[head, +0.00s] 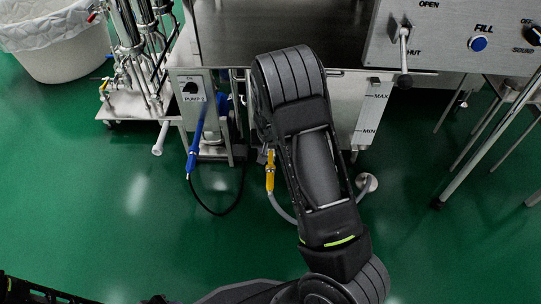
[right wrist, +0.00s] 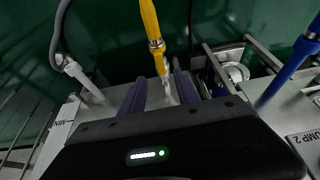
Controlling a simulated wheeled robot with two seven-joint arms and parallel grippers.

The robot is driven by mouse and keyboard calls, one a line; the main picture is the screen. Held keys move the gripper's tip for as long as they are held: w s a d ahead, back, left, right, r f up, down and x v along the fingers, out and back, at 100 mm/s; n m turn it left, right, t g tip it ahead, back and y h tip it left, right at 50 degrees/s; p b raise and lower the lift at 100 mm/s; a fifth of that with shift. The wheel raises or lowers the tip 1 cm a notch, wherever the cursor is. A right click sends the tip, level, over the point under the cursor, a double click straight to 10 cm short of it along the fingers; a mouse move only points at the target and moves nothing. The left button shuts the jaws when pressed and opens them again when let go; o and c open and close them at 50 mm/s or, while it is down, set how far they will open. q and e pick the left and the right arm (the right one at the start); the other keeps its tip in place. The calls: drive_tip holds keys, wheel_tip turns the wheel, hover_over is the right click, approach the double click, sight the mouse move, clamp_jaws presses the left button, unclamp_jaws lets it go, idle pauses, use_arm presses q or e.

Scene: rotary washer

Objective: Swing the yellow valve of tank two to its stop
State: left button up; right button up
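The yellow valve handle (head: 270,170) hangs beside my right arm at the front of the tank with MAX and MIN marks (head: 372,112). In the right wrist view the yellow handle (right wrist: 151,20) rises from a metal stem, just beyond the fingertips. My right gripper (right wrist: 160,86) has its two dark fingers apart, with the metal stem seen between them; I cannot tell whether either finger touches it. In the head view my right arm hides most of this gripper. My left gripper is out of view; only a dark part of mine shows at the lower left.
A blue valve handle (head: 195,145) stands left of the yellow one, below the PUMP 2 panel (head: 193,97). A control panel with a lever (head: 404,50) and blue FILL button (head: 478,44) is at upper right. A white bin (head: 62,60) stands upper left. Green floor in front is open.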

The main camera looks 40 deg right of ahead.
sight(270, 158)
drive_tip(key=b+x, duration=0.3)
drive_tip(key=x, duration=0.3)
drive_tip(key=shift+f, duration=0.35)
drive_tip(key=shift+w+d+f+b, duration=0.2)
drive_tip(key=shift+w+f+b, duration=0.1)
drive_tip(key=shift+f, duration=0.25)
drive_tip(key=shift+c, duration=0.5)
clamp_jaws()
